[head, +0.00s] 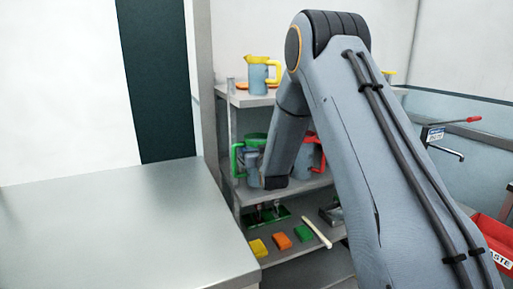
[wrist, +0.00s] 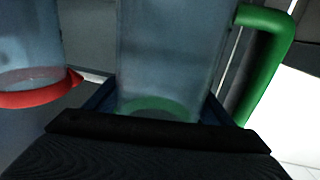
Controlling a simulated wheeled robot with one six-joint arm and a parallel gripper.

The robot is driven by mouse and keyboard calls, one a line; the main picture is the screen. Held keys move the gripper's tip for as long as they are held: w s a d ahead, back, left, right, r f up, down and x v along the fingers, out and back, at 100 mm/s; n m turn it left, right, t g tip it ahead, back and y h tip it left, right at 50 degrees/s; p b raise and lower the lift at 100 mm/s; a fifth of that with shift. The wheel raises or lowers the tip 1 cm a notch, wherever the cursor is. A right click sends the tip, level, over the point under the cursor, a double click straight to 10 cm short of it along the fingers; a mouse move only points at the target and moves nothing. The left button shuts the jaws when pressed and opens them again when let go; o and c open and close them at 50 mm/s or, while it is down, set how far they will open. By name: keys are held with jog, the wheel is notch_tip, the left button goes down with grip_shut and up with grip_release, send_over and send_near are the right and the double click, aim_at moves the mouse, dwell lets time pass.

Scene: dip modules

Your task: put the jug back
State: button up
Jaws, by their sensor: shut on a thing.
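A blue-grey see-through jug with a green handle (wrist: 165,60) fills the middle of the wrist view, its handle on the right. My gripper (wrist: 160,106) is shut on this jug, with a dark finger on each side of its lower body. In the head view the green-handled jug (head: 251,168) is at the middle shelf's left end, partly hidden by my arm. My gripper is mostly hidden there. A red-handled jug (head: 318,150) stands right of it on that shelf; a red-rimmed jug (wrist: 30,50) shows at the left in the wrist view.
A yellow-handled jug (head: 258,78) stands on the top shelf (head: 243,99). The lower shelf holds coloured blocks (head: 281,241) and a white stick (head: 317,232). A bare metal counter (head: 110,225) lies at left. A red waste bin (head: 490,240) is at right.

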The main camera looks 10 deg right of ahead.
jog(key=shift+f, duration=0.55)
jog(key=o, duration=1)
jog(key=shift+f, duration=0.1)
jog(key=shift+o, duration=0.2)
